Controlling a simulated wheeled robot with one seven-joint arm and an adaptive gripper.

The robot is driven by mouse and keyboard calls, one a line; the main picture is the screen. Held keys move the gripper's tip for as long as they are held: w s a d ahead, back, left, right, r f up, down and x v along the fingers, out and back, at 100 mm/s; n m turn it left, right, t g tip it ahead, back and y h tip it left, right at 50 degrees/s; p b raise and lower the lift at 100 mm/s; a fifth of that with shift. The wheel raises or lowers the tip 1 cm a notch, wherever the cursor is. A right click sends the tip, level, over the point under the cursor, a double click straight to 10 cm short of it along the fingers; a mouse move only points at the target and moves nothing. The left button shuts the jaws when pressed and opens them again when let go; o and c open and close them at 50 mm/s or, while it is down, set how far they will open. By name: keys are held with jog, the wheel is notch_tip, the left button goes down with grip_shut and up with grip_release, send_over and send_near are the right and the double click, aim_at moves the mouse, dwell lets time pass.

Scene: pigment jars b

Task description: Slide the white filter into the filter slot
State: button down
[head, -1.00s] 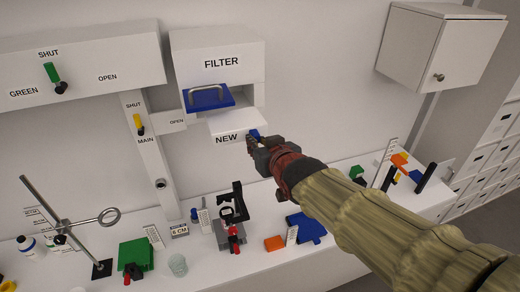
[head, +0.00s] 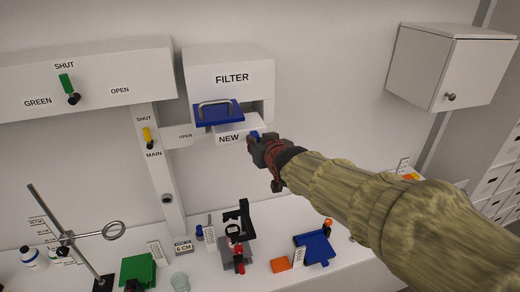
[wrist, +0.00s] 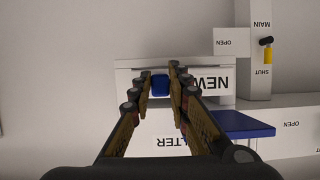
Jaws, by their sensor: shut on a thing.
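The white filter (head: 243,128) is a pale slab marked NEW, with a blue tab (head: 254,134). My gripper (head: 257,143) is shut on that tab; in the wrist view the tab (wrist: 160,86) sits between my fingertips. The filter is just below and in front of the slot of the white FILTER housing (head: 228,62). A blue filter (head: 232,117) with a grey handle sticks out of the housing, above and left of the white filter. It also shows in the wrist view (wrist: 243,124). Whether the white filter touches the housing I cannot tell.
A yellow MAIN lever (head: 148,137) and a green lever (head: 68,88) are on white panels to the left. A wall cabinet (head: 440,70) hangs at right. The bench below holds a ring stand (head: 70,235), a black-and-grey device (head: 238,232) and a blue piece (head: 316,246).

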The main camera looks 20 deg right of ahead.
aim_at(253, 129)
jog(key=shift+w+f, duration=0.2)
jog(key=shift+w, duration=5.5)
jog(key=c, duration=1.6)
grip_release()
jog(key=shift+s, duration=0.1)
jog(key=v, duration=1.1)
jog(key=shift+s+r, duration=0.15)
jog(key=shift+s, duration=0.2)
